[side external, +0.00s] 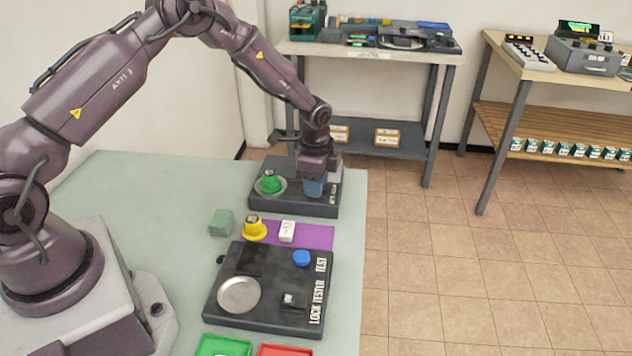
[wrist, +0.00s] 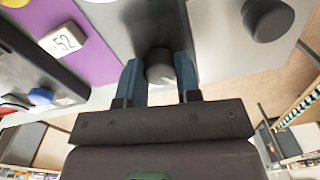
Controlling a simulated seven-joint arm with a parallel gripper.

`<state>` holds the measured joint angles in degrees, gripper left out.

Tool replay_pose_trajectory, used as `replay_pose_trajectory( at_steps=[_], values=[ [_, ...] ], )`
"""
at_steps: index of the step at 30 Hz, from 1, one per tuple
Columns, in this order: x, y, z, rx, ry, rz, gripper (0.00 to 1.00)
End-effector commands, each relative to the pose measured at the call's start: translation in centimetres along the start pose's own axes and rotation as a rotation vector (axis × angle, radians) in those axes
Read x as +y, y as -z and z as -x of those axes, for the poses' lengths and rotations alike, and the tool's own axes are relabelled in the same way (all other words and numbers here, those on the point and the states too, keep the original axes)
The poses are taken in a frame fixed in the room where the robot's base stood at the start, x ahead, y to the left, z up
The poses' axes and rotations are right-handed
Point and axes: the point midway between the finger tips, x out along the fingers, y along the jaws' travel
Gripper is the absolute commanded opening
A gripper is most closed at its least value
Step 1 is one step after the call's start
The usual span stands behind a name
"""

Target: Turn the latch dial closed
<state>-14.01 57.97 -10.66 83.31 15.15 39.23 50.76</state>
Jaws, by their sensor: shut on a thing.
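My gripper (side external: 314,187) is over the right part of the far black box (side external: 300,208), with its blue fingers pointing down. In the side view the dial is hidden behind the fingers. A green knob (side external: 270,182) on a round plate sits on the same box, left of the gripper.
A purple mat (side external: 315,236) holds a white tag (side external: 287,231) and a yellow knob (side external: 254,228). A green cube (side external: 222,222) stands beside it. The lock tester (side external: 254,316) with a blue button (side external: 301,258) is nearer. Green (side external: 222,345) and red (side external: 285,350) trays lie at the front.

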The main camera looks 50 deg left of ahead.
Motion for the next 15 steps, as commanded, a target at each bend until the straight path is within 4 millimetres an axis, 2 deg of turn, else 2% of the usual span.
replay_pose_trajectory(
  at_steps=[1, 3, 4, 15],
  values=[
    [-0.04, -0.04, 0.07, 0.000, 0.000, 0.003, 0.36],
    [-0.04, -0.04, 0.06, 0.000, 0.000, 0.003, 0.52],
    [-0.04, -0.04, 0.05, 0.000, 0.000, 0.002, 0.57],
    [-0.08, -0.07, -0.01, 0.001, 0.002, -0.021, 0.57]
  ],
)
